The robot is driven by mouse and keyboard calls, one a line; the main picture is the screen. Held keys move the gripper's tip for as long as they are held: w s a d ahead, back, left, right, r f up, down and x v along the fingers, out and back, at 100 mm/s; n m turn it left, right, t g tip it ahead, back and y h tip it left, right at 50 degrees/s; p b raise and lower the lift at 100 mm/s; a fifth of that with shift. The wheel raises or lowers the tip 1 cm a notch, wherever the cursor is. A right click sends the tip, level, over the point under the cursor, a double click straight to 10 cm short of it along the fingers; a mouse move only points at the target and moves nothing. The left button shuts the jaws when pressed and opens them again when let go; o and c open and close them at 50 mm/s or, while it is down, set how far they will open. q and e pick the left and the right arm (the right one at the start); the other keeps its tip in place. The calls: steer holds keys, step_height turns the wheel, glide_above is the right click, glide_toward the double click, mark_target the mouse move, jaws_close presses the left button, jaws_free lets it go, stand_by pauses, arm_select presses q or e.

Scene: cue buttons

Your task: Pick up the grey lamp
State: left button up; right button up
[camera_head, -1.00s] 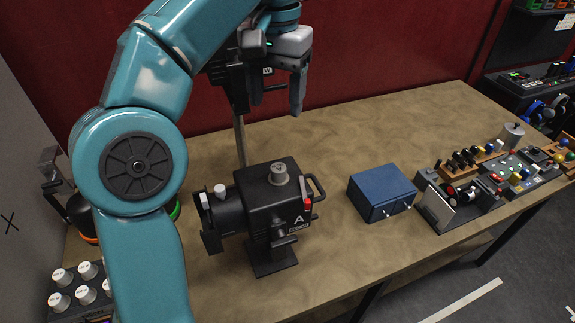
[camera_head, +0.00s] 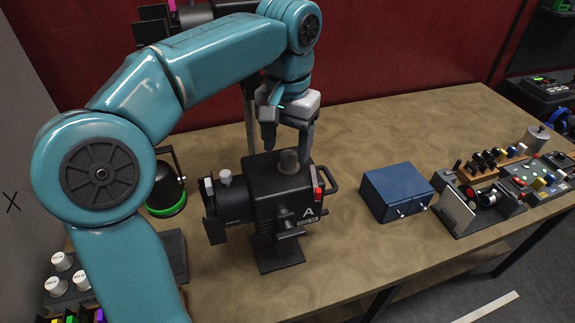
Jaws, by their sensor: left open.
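The grey lamp (camera_head: 268,205) is a boxy dark grey stage lamp, marked A, with flaps on its left end. It stands upright on the table on a short foot. A lighter grey knob (camera_head: 288,163) is on its top, and a red switch and a handle are on its right side. My left gripper (camera_head: 287,150) points down just above the lamp top, open, with one finger on each side of the knob in the picture. I cannot tell whether it touches the knob. My right gripper is not in view.
A black lamp with a green ring (camera_head: 166,190) stands behind my left arm. A blue box (camera_head: 395,188) sits right of the grey lamp, then a black tray of parts (camera_head: 480,213) and button panels. White knobs (camera_head: 62,262) are at the lower left. The table (camera_head: 350,260) is bare in front.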

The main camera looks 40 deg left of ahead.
arm_select(q)
steer(key=shift+w+d+f, duration=0.15)
steer(key=shift+d+f, duration=0.05)
steer(key=shift+f, duration=0.85)
steer(key=shift+a, duration=0.15)
steer(key=shift+c, duration=0.5)
steer(key=c, duration=1)
steer(key=shift+c, duration=0.2)
steer(key=shift+r, duration=0.2)
step_height(320, 180, up, 10)
steer(key=p, duration=0.1)
steer(key=shift+f+p, duration=0.15)
steer(key=shift+p, duration=0.2)
